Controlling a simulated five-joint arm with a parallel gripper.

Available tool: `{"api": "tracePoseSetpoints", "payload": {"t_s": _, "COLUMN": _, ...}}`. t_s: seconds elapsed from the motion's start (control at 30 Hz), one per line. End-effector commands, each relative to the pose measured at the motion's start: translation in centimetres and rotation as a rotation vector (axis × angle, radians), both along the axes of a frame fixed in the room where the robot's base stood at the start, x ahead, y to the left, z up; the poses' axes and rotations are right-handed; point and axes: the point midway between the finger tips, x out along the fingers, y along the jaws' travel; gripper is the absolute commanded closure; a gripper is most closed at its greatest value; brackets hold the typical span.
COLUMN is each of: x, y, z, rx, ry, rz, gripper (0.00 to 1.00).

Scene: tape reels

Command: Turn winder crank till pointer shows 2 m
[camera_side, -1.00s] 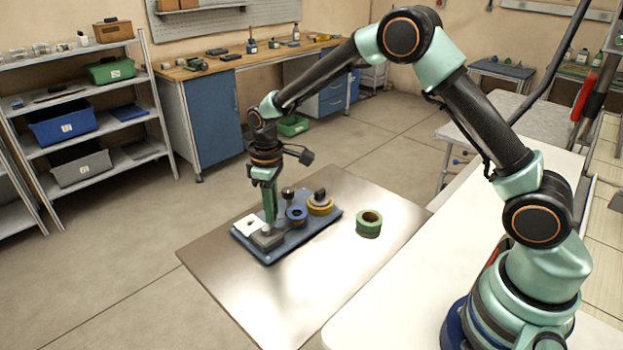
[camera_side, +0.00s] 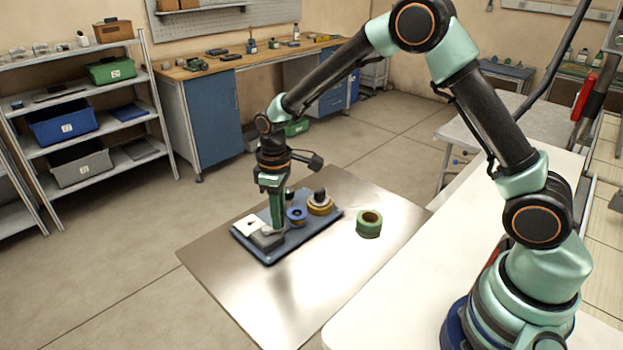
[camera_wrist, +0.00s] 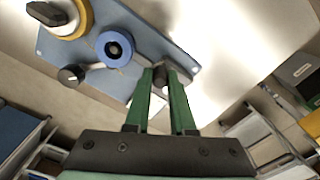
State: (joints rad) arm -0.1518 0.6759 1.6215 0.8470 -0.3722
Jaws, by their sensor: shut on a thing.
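The winder is a blue board (camera_side: 312,229) on the metal sheet, carrying a blue reel (camera_side: 296,214), a yellow reel (camera_side: 320,204) and a grey block (camera_side: 266,239). A white dial card (camera_side: 245,225) stands at its left end; its pointer is too small to read. My gripper (camera_side: 277,227) points down over the block. In the wrist view, my green fingers (camera_wrist: 166,72) are shut on a dark crank knob (camera_wrist: 160,83), mostly hidden between them. The blue reel (camera_wrist: 114,49) and yellow reel (camera_wrist: 72,22) are beside it. The crank arm is not clearly visible.
A green tape roll (camera_side: 369,223) lies apart on the metal sheet (camera_side: 300,290), right of the board. The front of the sheet is clear.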

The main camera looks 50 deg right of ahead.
Motion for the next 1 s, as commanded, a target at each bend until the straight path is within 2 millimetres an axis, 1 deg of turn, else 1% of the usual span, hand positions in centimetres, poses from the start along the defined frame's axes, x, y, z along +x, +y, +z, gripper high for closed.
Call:
{"api": "tracePoseSetpoints", "payload": {"t_s": 0.37, "x": -0.1, "y": 0.3, "z": 0.0, "rx": 0.001, "ry": -0.005, "rz": 0.003, "gripper": 1.0}}
{"api": "tracePoseSetpoints", "payload": {"t_s": 0.63, "x": -0.9, "y": 1.2, "z": 0.0, "rx": 0.001, "ry": -0.006, "rz": 0.004, "gripper": 1.0}}
{"api": "tracePoseSetpoints", "payload": {"t_s": 1.0, "x": -0.9, "y": 1.3, "z": 0.0, "rx": 0.001, "ry": -0.008, "rz": 0.001, "gripper": 1.0}}
